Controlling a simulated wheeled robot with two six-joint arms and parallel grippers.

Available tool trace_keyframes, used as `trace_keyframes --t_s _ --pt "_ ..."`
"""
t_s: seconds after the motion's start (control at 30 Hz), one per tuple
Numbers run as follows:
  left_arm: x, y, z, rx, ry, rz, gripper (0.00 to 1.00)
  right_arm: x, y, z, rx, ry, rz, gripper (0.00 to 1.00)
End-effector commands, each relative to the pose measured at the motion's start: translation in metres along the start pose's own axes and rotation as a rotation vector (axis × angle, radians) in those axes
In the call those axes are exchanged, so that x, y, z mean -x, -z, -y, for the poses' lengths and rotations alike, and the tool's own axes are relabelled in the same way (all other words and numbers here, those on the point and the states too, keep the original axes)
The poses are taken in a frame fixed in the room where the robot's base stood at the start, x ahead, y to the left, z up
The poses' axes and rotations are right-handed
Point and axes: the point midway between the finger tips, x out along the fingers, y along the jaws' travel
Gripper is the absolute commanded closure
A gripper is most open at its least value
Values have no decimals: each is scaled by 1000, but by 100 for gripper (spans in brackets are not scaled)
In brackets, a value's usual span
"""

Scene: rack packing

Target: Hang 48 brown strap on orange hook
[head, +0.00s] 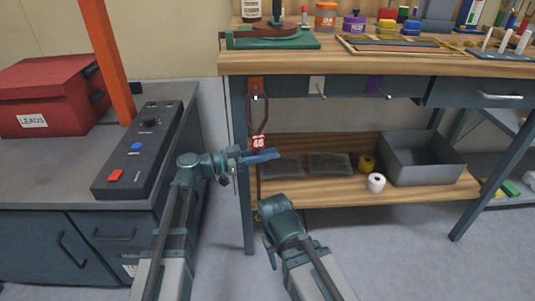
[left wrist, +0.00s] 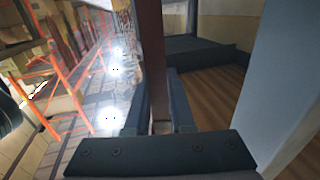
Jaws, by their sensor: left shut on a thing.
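The brown strap (head: 251,115) hangs upright as a narrow loop with a red tag reading 48 (head: 258,142). My left gripper (head: 262,156) is shut on the strap just below the tag. In the left wrist view the strap (left wrist: 151,50) runs as a dark brown band between the two fingers (left wrist: 160,110). The orange hook (head: 256,82) is on the bench apron at the left end. The loop's top overlaps the hook's peg; I cannot tell whether it is around the peg or in front of it. My right gripper (head: 269,246) is low, away from the strap, its fingers unclear.
A white hook (head: 317,84) and a purple hook (head: 374,84) are to the right on the apron. The bench leg (head: 241,170) is close to the strap. The lower shelf holds a grey bin (head: 386,158) and rolls. A control box (head: 139,150) is at left.

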Motion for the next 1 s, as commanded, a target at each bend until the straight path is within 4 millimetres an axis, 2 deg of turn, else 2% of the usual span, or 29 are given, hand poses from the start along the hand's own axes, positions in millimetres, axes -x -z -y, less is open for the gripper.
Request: trace_keyframes --t_s 0.27,0.3,0.5,1.0 --pt "0 0 0 0 0 0 100 0 0 0 0 0 0 50" --pt "0 0 0 0 0 0 77 0 0 0 0 0 0 50" --pt "0 0 0 0 0 0 43 0 0 0 0 0 0 50" --pt "1 0 -2 0 0 0 43 0 0 0 0 0 0 50"
